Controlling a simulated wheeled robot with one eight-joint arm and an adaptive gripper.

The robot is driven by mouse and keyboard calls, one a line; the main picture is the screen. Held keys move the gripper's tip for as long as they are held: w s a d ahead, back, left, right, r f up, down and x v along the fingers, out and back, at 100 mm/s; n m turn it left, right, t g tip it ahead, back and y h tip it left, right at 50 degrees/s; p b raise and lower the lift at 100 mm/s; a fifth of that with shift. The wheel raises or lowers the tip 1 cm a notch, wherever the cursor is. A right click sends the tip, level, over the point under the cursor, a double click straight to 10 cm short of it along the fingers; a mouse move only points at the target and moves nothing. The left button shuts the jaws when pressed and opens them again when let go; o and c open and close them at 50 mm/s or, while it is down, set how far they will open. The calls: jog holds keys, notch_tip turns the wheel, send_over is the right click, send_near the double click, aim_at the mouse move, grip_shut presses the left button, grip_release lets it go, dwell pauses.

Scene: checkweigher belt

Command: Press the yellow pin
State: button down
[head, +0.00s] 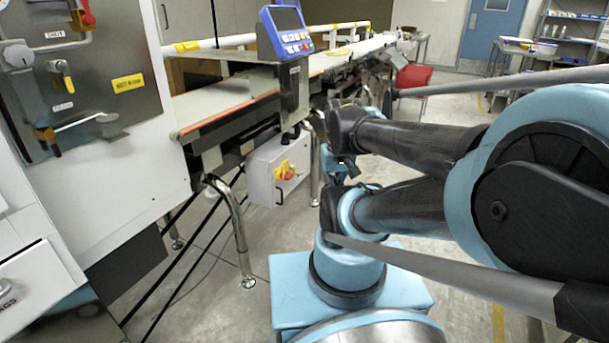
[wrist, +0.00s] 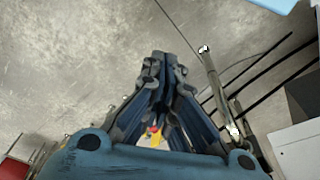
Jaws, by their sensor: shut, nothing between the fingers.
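A small yellow pin-like fitting (head: 64,70) sits on the steel panel (head: 105,60) of the white cabinet at the left of the head view, with a small label below it. I cannot tell for sure that it is the yellow pin. My gripper (wrist: 160,58) is shut and empty in the wrist view, its fingertips together over bare floor. In the head view my arm links largely hide it, well to the right of the panel. The fitting does not show in the wrist view.
Beside the cabinet runs the conveyor belt (head: 215,98) with a blue display (head: 286,32). Below it hangs a grey box (head: 265,180) with a yellow-and-red switch (head: 284,170), partly seen between the fingers in the wrist view (wrist: 153,131). Metal legs (head: 240,240) stand on open floor.

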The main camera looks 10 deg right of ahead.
jog(key=w+r+m+y, duration=0.3)
jog(key=w+m, duration=1)
jog(key=w, duration=1.4)
jog(key=w+d+f+m, duration=0.2)
jog(key=w+f+m, duration=0.2)
jog(key=w+f, duration=0.3)
jog(key=w+d+f+m, duration=0.2)
jog(key=w+f+m, duration=0.2)
jog(key=w+f, duration=0.4)
jog(key=w+d+f+m+y, duration=0.1)
jog(key=w+f+m, duration=0.3)
jog(key=w+f, duration=0.4)
jog(key=shift+w+d+f+t, duration=0.3)
jog(key=shift+d+t, duration=0.1)
jog(key=shift+d, duration=0.45)
jog(key=shift+f, duration=0.1)
